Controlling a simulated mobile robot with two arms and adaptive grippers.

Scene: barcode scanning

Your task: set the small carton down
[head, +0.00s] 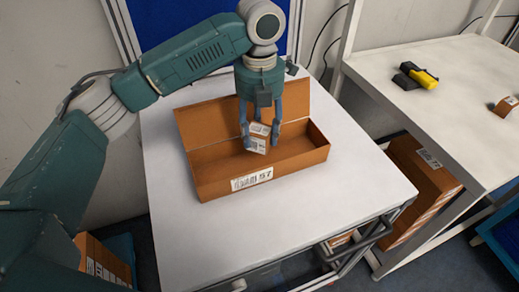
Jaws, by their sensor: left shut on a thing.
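I cannot tell whether the carton touches the box floor. My right gripper is not in view.
The white table (300,235) is bare around the box. A white bench (440,110) at the right holds a yellow and black scanner (422,75) and another small carton (506,106). A large labelled box (420,180) is below the bench. A blue panel (160,22) stands behind.

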